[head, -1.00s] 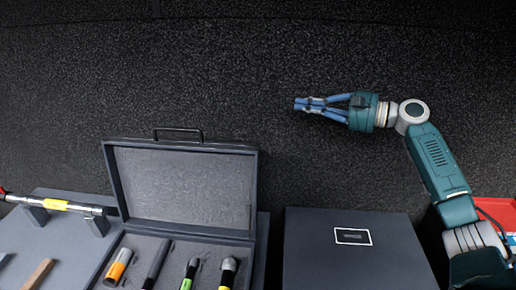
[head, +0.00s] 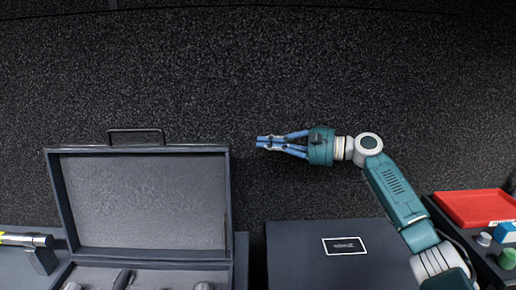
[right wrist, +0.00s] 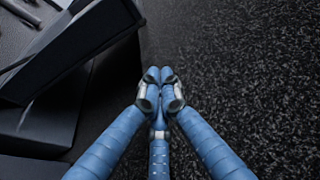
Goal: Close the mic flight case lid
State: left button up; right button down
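The mic flight case (head: 236,262) is dark grey and stands at the lower left of the head view. Its lid (head: 145,200) is open and upright, grey lining facing me, with a handle (head: 135,131) on its top edge. Tops of several microphones (head: 122,280) show in the case base at the bottom edge. My right gripper (head: 262,143) is to the right of the lid, apart from it, with its blue fingers pointing left. In the right wrist view the fingertips (right wrist: 160,76) meet with nothing between them. The dark lid edge (right wrist: 75,50) shows at upper left there. My left gripper is out of view.
A closed dark box (head: 300,258) with a white-framed label stands right of the case. A red tray (head: 475,208) and small items are at the far right. A rod on a stand (head: 40,258) is at the left. The dark carpeted surface behind is clear.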

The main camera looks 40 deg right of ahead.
jog(key=w+a+p, duration=0.3)
jog(key=a+p, duration=0.1)
jog(key=a, duration=0.3)
jog(key=shift+w+a+p, duration=0.2)
jog(key=shift+w+p, duration=0.05)
jog(key=shift+p, duration=0.05)
jog(key=shift+r, duration=0.1)
jog(key=shift+s, duration=0.1)
